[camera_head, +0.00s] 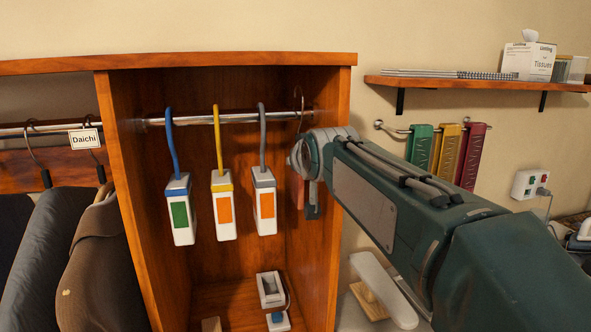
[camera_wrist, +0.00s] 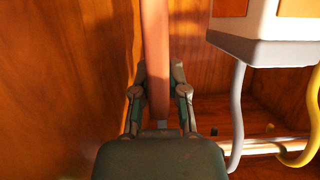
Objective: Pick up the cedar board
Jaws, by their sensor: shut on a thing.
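The cedar board, a long reddish-brown strip (camera_wrist: 156,35), runs up the middle of the wrist view. My gripper (camera_wrist: 159,78) has one finger on each side of it and is shut on it. In the head view a small reddish part of the board (camera_head: 299,192) shows at the right inside the wooden cabinet, below a thin metal hook (camera_head: 298,105) on the rod. My arm hides most of the board and gripper there. I cannot tell whether the hook still bears the board.
White dispensers with blue (camera_head: 180,208), yellow (camera_head: 223,208) and grey (camera_head: 265,205) hooks hang from the cabinet rod (camera_head: 240,117). The grey-hooked one is close by on the right in the wrist view (camera_wrist: 262,40). The cabinet side wall (camera_wrist: 70,80) is close on the left.

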